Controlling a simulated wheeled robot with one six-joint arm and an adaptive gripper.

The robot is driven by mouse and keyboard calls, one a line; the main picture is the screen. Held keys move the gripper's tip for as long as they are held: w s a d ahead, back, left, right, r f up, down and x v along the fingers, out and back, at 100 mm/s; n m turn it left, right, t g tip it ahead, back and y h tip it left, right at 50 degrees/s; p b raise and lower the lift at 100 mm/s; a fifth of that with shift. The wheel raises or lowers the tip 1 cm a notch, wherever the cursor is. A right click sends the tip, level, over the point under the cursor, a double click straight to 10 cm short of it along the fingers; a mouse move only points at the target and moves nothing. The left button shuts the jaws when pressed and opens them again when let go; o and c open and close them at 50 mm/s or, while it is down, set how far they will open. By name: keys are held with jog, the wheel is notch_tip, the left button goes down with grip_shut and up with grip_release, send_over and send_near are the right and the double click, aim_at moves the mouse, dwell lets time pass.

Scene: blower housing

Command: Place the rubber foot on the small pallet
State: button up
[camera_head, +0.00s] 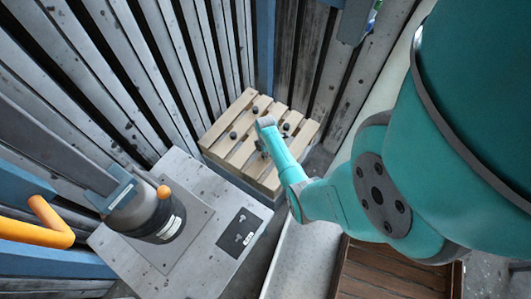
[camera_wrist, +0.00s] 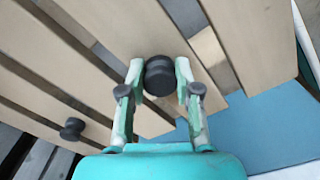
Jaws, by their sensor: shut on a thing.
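The small pallet (camera_head: 222,122) is a light wooden slatted pallet at the back middle of the head view. Its slats (camera_wrist: 105,38) fill much of the wrist view. My gripper (camera_wrist: 160,80) is shut on a black round rubber foot (camera_wrist: 159,72), with one finger on each side of it. The held foot is over the pallet slats; I cannot tell whether it touches them. In the head view my gripper (camera_head: 262,150) is over the pallet, partly hidden by my wrist.
Several other dark feet stand on the pallet, one (camera_head: 233,135) at its left and one (camera_wrist: 72,129) at lower left in the wrist view. A grey table (camera_head: 135,250) with a dark cylindrical machine (camera_head: 155,212) is at left. A brown wooden crate (camera_head: 345,262) is in front.

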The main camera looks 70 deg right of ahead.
jog(key=shift+f, duration=0.1)
jog(key=o, duration=0.9)
jog(key=shift+f, duration=0.1)
jog(key=shift+o, duration=0.2)
notch_tip(320, 180, up, 12)
dwell(0.5)
jog(key=shift+s, duration=0.1)
